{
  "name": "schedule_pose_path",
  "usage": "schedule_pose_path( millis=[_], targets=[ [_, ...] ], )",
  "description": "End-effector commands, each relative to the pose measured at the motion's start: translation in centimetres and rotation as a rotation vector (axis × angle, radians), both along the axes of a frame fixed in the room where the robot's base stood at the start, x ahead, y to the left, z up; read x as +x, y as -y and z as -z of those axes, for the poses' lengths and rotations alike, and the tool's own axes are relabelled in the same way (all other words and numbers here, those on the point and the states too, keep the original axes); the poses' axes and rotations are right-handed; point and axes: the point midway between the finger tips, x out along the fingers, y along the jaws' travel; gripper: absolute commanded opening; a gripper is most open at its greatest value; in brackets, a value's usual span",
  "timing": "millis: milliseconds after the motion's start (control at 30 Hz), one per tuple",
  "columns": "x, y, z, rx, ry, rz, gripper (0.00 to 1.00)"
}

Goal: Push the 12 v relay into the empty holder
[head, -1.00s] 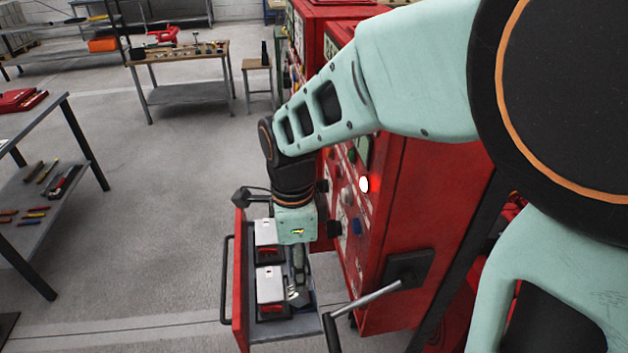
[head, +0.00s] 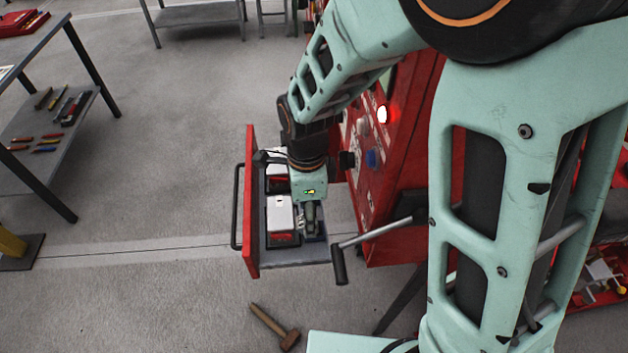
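A drawer with a red front (head: 251,205) stands pulled out from the red cabinet. In it are two white-topped blocks with red and dark lower parts, a near one (head: 280,213) and a far one (head: 276,156) partly behind my arm. My gripper (head: 313,234) points down into the right side of the drawer, beside the near block. Its fingers are small and partly hidden by its own body, so I cannot tell whether they are open or hold something. I cannot make out the 12 V relay or the empty holder for certain.
The red cabinet (head: 402,160) stands right of the drawer. A lever with a dark grip (head: 338,264) sticks out near the drawer's front right corner. A hammer (head: 275,327) lies on the floor. A tool table (head: 50,125) stands at left; floor between is clear.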

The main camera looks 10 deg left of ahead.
Motion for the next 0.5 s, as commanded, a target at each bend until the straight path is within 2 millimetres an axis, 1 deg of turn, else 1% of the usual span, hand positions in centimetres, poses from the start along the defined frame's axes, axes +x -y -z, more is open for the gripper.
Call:
schedule_pose_path(
  millis=[33, 100, 367, 500],
  targets=[
    [-0.03, 0.06, 0.58, -0.001, -0.002, 0.001, 0.46],
    [0.02, 0.03, 1.01, 0.0, 0.0, 0.001, 0.46],
    [0.06, 0.01, 1.16, 0.0, 0.001, 0.001, 0.46],
    [0.06, 0.01, 1.15, 0.0, 0.001, 0.001, 0.3]
  ],
)
